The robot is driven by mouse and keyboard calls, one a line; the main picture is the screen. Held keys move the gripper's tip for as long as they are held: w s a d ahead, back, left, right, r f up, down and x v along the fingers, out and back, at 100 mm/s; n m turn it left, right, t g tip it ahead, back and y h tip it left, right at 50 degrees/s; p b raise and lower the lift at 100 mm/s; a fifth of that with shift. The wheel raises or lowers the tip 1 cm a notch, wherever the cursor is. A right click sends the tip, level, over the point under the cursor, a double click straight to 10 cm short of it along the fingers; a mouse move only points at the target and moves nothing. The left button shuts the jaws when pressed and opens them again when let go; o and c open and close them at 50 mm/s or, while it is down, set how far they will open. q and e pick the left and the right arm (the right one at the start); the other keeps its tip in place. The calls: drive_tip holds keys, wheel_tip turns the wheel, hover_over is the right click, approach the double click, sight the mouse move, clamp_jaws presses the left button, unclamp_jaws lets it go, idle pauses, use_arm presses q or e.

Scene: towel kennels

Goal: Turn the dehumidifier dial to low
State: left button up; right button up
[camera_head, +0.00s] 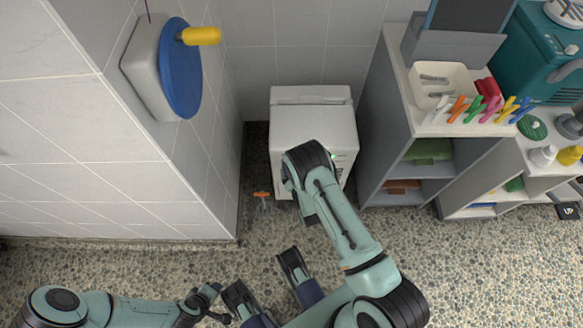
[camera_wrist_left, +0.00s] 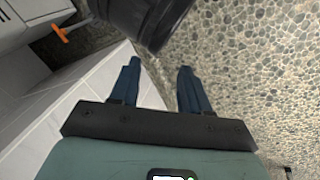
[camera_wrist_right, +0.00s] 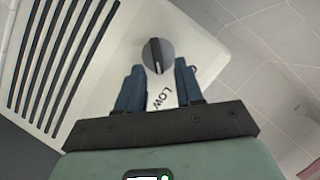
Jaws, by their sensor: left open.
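The white dehumidifier (camera_head: 312,104) stands on the floor against the back wall, partly covered by my right arm. Its round grey dial (camera_wrist_right: 158,57) shows in the right wrist view, with a dark line running nearly upright across it. The word LOW (camera_wrist_right: 163,98) is printed below the dial in that picture. My right gripper (camera_wrist_right: 159,64) has its two blue fingers apart at either side of the dial's lower part; whether they touch it I cannot tell. In the head view that gripper is hidden. My left gripper (camera_head: 259,272) is open and empty over the floor; it also shows in its wrist view (camera_wrist_left: 159,63).
A wall corner with a blue disc (camera_head: 180,75) and yellow handle (camera_head: 201,36) juts out left. A grey shelf unit (camera_head: 372,130) with colourful clips on top stands right. A small orange-handled tool (camera_head: 262,195) lies beside the dehumidifier.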

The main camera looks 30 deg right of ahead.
use_arm(q)
drive_tip(key=s+d+r+g+p, duration=0.1)
drive_tip(key=s+d+r+p, duration=0.1)
drive_tip(key=s+r+p, duration=0.1)
drive_tip(key=shift+s+d+r+g+h, duration=0.15)
drive_tip(key=shift+s+r+g+h, duration=0.15)
drive_tip(key=shift+s, duration=0.5)
use_arm(e)
drive_tip(key=v, duration=1.3)
drive_tip(key=shift+s, duration=0.2)
use_arm(q)
drive_tip(key=s+d+r+g+p, duration=0.1)
drive_tip(key=s+r+p, duration=0.2)
drive_tip(key=r+p, duration=1.2)
drive_tip(key=shift+d+r+m+g+h+p, duration=0.3)
drive_tip(key=shift+r+m+g+p, duration=0.1)
drive_tip(key=shift+p, duration=0.15)
use_arm(e)
drive_tip(key=s+a+r+n+g+y, duration=0.3)
drive_tip(key=s+a+r+n+g, duration=0.1)
drive_tip(key=s+g, duration=0.3)
drive_tip(key=s+a+r+n+g+y, duration=0.4)
drive_tip(key=s+a+r+g, duration=0.3)
drive_tip(key=s, duration=0.3)
drive_tip(key=shift+a+r+g, duration=0.2)
drive_tip(key=shift+a+g, duration=0.05)
drive_tip(key=shift+g, duration=0.35)
